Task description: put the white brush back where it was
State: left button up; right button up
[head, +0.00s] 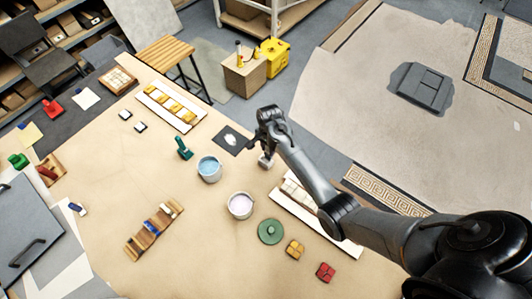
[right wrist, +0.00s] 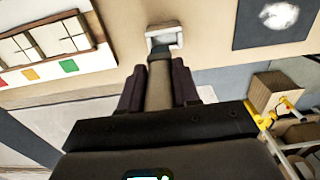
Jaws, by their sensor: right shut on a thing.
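My right gripper (head: 264,149) is shut on the white brush (head: 265,162) and holds it over the back right part of the table. In the right wrist view the brush has a tan-grey handle between the two dark fingers and a pale square head (right wrist: 165,36) pointing away from the gripper. I cannot tell whether the head touches the table. A wooden rack (head: 134,246) lies at the front left with blue and white pieces on it. My left gripper is not in view.
A blue pot (head: 209,169) and a lilac pot (head: 240,206) stand left of the arm. A dark square with a white patch (head: 231,139) lies left of the gripper. A tiled panel (head: 345,247) lies partly under the arm. The table between rack and pots is clear.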

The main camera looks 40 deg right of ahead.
aim_at(266, 152)
jog(key=shift+w+a+f, duration=0.3)
jog(key=shift+w, duration=0.1)
jog(key=shift+f, duration=2.05)
jog(key=shift+f, duration=0.15)
jog(key=o, duration=1.1)
jog(key=shift+c, duration=0.2)
